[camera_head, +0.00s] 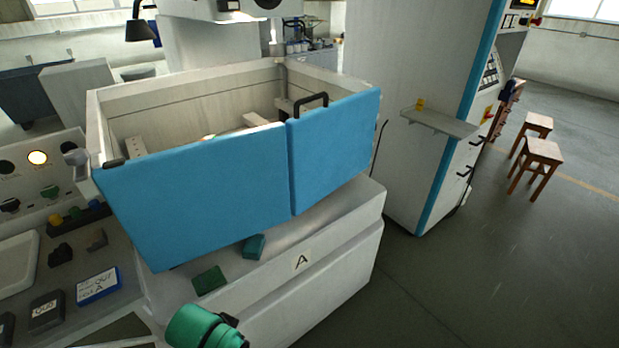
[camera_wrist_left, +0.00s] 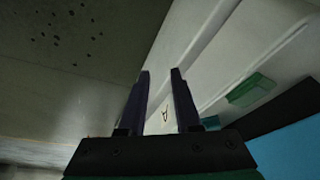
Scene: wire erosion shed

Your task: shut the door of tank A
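Tank A (camera_head: 240,300) is a pale box with a blue front in two panels and an "A" label on its base. The left panel (camera_head: 200,190) is wide. The right panel, the door (camera_head: 335,150), carries a black handle (camera_head: 310,103) on its top edge. My left gripper (camera_wrist_left: 160,75) is open and empty in the left wrist view, near the "A" label (camera_wrist_left: 165,115). My right gripper is out of view.
Two green blocks (camera_head: 209,280) (camera_head: 254,246) lie on the ledge below the panels. A control desk (camera_head: 50,190) with knobs and small items stands at left. A white cabinet with a shelf (camera_head: 437,122) stands at right. Wooden stools (camera_head: 543,152) stand beyond open floor.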

